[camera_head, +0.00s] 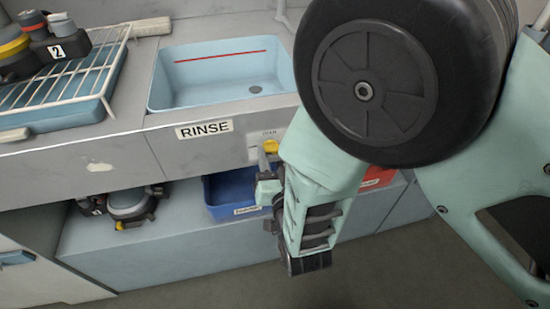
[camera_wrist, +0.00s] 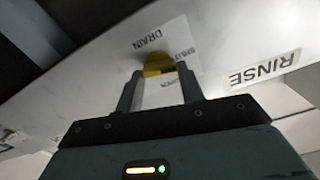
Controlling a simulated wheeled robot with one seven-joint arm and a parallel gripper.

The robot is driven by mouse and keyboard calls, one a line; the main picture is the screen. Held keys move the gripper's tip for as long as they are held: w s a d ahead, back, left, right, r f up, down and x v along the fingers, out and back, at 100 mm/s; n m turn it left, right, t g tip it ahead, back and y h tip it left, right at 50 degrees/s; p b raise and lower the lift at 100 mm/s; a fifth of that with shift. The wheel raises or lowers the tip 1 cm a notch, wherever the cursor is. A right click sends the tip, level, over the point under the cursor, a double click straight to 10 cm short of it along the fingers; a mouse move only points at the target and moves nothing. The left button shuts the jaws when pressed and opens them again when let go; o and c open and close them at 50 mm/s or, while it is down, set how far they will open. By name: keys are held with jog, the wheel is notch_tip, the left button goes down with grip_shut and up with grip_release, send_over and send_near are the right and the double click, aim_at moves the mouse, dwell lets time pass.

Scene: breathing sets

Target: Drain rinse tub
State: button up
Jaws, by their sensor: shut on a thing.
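The rinse tub (camera_head: 222,62) is a light blue basin set in the grey counter, with a red line on its back wall and a dark drain hole at the bottom right. I cannot tell whether it holds water. A yellow drain handle (camera_head: 270,146) sits on the counter front, right of the RINSE label (camera_head: 204,129). In the wrist view the yellow handle (camera_wrist: 158,65) lies between my fingertips, beside a plate marked DRAIN and SHUT. My gripper (camera_wrist: 158,78) is shut on it. In the head view my gripper (camera_head: 264,162) is partly hidden by my arm.
A white wire rack (camera_head: 75,72) over a blue tray stands left of the tub, with a breathing set numbered 2 (camera_head: 58,48) on it. Below, a shelf holds another set (camera_head: 130,205), a blue bin (camera_head: 222,198) and a red bin (camera_head: 378,178), partly behind my arm.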

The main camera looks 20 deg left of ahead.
jog(key=shift+n, duration=1.4)
jog(key=o, duration=1)
jog(key=shift+s, duration=0.1)
jog(key=b+v, duration=0.2)
jog(key=v, duration=1.5)
jog(key=shift+s, duration=0.2)
jog(key=shift+w, duration=0.1)
